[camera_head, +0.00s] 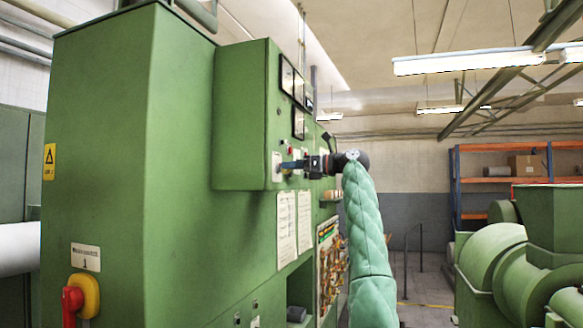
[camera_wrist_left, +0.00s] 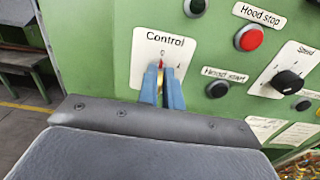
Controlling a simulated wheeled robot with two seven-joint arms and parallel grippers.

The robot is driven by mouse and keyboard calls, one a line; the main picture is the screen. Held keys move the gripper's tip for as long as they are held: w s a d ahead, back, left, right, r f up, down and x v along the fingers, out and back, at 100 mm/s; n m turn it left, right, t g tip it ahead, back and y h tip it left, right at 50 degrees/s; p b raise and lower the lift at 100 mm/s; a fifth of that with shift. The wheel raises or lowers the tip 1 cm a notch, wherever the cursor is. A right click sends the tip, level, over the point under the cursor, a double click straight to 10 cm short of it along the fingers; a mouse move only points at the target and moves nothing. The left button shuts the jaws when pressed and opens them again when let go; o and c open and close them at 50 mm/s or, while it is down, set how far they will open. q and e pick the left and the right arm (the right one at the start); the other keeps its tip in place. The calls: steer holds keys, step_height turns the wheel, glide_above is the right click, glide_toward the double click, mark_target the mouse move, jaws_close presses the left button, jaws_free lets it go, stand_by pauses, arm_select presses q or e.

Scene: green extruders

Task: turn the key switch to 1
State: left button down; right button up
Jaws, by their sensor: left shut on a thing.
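The key switch (camera_wrist_left: 160,64) sits on a white plate marked "Control" on the green panel in the left wrist view. Only a small red and light part of it shows at the tips; the rest is hidden by the fingers. Small position marks are printed above and to the right of it, the upper one close to the red part. My left gripper (camera_wrist_left: 163,86) has its blue fingers shut on the key switch. In the head view the left gripper (camera_head: 290,165) reaches the panel's face from the right. My right gripper is not in view.
Beside the switch are a red "Hood stop" button (camera_wrist_left: 249,38), a dark button (camera_wrist_left: 217,89) below it and a black speed knob (camera_wrist_left: 287,83). A large green cabinet (camera_head: 105,150) with a red-and-yellow rotary switch (camera_head: 80,298) fills the left. Green machines (camera_head: 520,260) stand at right.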

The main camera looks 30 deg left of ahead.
arm_select(q)
steer(key=m+b, duration=0.1)
steer(key=m, duration=0.1)
steer(key=m+b, duration=0.1)
steer(key=m, duration=0.1)
steer(key=m+b, duration=0.1)
steer(key=m, duration=0.1)
steer(key=shift+w+f+m, duration=0.1)
steer(key=shift+w+m, duration=0.2)
steer(key=shift+m, duration=0.1)
steer(key=shift+w+a+m+b, duration=0.1)
steer(key=shift+m+b, duration=0.25)
steer(key=shift+m, duration=0.45)
steer(key=shift+m+b, duration=0.3)
steer(key=shift+m, duration=1.2)
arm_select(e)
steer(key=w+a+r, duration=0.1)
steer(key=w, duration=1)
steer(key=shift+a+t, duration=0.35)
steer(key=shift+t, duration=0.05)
arm_select(q)
steer(key=shift+w+f+m, duration=0.1)
steer(key=shift+m, duration=0.2)
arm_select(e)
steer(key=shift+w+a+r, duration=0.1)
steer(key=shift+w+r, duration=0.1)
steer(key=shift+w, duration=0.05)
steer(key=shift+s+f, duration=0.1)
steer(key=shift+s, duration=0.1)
